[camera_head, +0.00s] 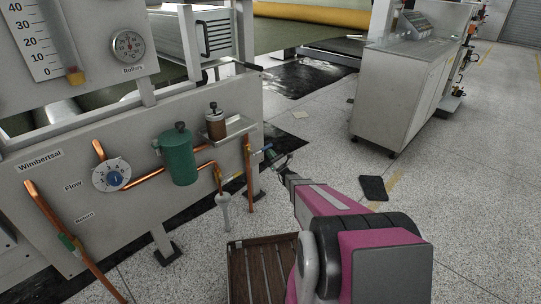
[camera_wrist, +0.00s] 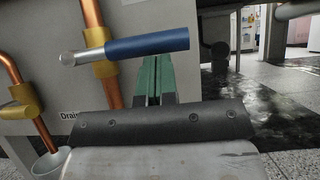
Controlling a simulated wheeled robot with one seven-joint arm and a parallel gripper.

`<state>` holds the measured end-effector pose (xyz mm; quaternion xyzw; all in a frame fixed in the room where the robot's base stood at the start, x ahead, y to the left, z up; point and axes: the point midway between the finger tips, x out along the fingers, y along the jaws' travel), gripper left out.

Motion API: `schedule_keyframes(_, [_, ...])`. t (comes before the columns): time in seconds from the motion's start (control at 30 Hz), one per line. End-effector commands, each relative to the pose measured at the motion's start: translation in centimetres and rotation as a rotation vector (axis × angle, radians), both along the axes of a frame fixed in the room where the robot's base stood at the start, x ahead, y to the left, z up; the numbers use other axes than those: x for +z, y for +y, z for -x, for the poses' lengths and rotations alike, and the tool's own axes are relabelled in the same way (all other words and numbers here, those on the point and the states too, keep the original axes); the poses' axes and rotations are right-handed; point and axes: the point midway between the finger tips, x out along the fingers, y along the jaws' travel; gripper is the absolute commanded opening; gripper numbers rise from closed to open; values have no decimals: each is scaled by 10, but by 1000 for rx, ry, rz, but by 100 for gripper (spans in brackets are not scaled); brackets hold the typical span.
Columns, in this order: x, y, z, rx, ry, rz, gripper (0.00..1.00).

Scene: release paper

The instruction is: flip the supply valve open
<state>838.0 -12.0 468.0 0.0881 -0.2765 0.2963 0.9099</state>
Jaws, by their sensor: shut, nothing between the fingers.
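The valve with a blue lever handle (camera_wrist: 147,43) sits on a brass fitting (camera_wrist: 93,38) of a vertical copper pipe in the wrist view. The handle lies nearly level, across the pipe, pointing right, with a silver end at its left. No label naming this valve is readable. My gripper (camera_wrist: 155,60) has its green fingers shut and empty, with the tips right at the handle's lower edge; whether they touch it I cannot tell. In the head view the blue handle (camera_head: 267,149) shows small beside my gripper (camera_head: 272,156), right of the copper pipe (camera_head: 249,175).
A second brass fitting (camera_wrist: 23,102) stands over a white cup (camera_wrist: 50,163) at lower left, near a "Drain" label. The green canister (camera_head: 178,156) and flow dial (camera_head: 112,175) are on the panel. A slatted crate (camera_head: 240,268) is below.

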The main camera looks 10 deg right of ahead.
Motion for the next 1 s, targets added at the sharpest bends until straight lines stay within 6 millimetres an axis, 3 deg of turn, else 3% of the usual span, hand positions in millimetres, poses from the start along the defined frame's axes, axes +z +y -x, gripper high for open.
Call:
schedule_keyframes(0.63, [14,-3,-2,2,-161,220,0])
schedule_keyframes(0.83, [28,-4,-2,1,-160,216,0])
schedule_keyframes(1.0, [43,-5,-3,0,-247,338,0])
